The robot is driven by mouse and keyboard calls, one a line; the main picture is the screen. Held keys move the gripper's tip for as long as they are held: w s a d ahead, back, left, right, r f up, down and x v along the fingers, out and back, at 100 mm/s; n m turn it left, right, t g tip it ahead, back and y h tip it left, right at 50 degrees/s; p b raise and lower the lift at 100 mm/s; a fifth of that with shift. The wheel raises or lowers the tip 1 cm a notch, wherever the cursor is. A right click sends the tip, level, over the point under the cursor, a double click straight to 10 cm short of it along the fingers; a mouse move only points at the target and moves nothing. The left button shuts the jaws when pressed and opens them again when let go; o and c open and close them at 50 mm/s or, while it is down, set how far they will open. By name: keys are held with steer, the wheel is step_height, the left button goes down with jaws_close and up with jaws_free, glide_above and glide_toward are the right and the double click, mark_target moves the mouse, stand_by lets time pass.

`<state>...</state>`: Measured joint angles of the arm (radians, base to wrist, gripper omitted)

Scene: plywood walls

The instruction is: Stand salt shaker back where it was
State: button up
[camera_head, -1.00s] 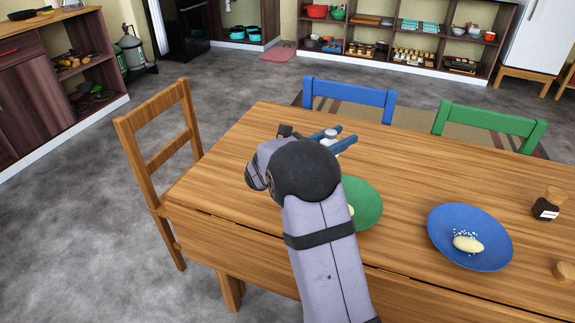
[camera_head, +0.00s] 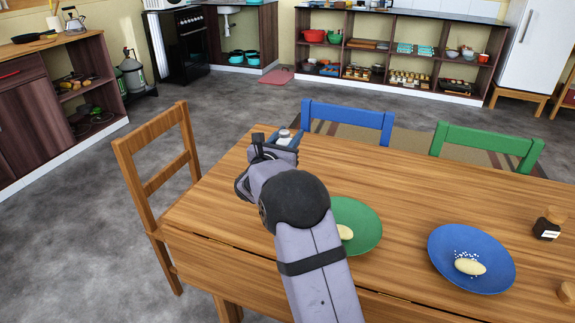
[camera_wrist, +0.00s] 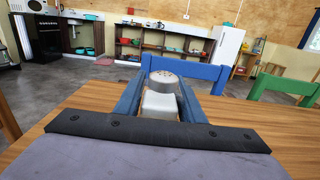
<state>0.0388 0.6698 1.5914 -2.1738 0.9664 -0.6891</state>
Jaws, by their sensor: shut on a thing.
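The salt shaker (camera_wrist: 162,98) has a white body and a grey, perforated metal top. In the wrist view it stands upright between the two blue fingers of my gripper (camera_wrist: 160,92), which is shut on it. In the head view my gripper (camera_head: 278,143) is over the table's far left part, and only the shaker's top (camera_head: 284,134) shows clearly between the fingers. The shaker's base is hidden, so I cannot tell whether it touches the wooden table (camera_head: 400,180).
A green plate (camera_head: 365,222) with a pale oval food piece is right of my arm. A blue plate (camera_head: 452,240) holds a similar piece with white grains. A dark jar (camera_head: 548,226) stands at the right. Blue (camera_head: 347,118) and green (camera_head: 488,142) chairs line the far edge.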

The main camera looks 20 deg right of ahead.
steer(key=shift+f, duration=3.8)
steer(key=shift+b, duration=0.3)
steer(key=shift+f, duration=0.15)
steer(key=o, duration=1.1)
steer(key=shift+o, duration=0.2)
steer(key=shift+r, duration=0.2)
steer(key=v, duration=1.2)
